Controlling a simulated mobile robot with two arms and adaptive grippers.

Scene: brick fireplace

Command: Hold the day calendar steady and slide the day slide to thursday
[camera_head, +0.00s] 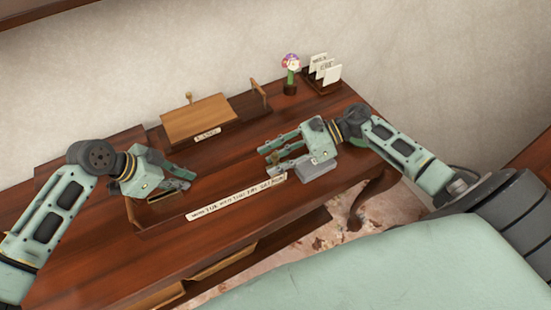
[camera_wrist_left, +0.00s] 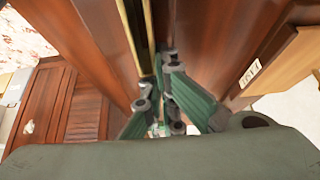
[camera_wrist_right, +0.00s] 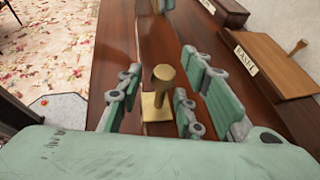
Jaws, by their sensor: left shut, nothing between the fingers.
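The day calendar shows in the head view as a long wooden piece on the desk with a white strip of day names (camera_head: 237,197) along its front. My left gripper (camera_head: 190,180) is shut and empty over its left end. In the left wrist view a brass edge (camera_wrist_left: 140,38) runs up to the closed fingertips; I cannot tell whether they touch. My right gripper (camera_head: 267,153) is open near the strip's right end. In the right wrist view a brass post on a square base (camera_wrist_right: 160,92), apparently the day slide, stands between the open fingers. Its day is not readable.
A small flower-topped figure (camera_head: 291,75) and a card holder (camera_head: 322,82) stand at the back right.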

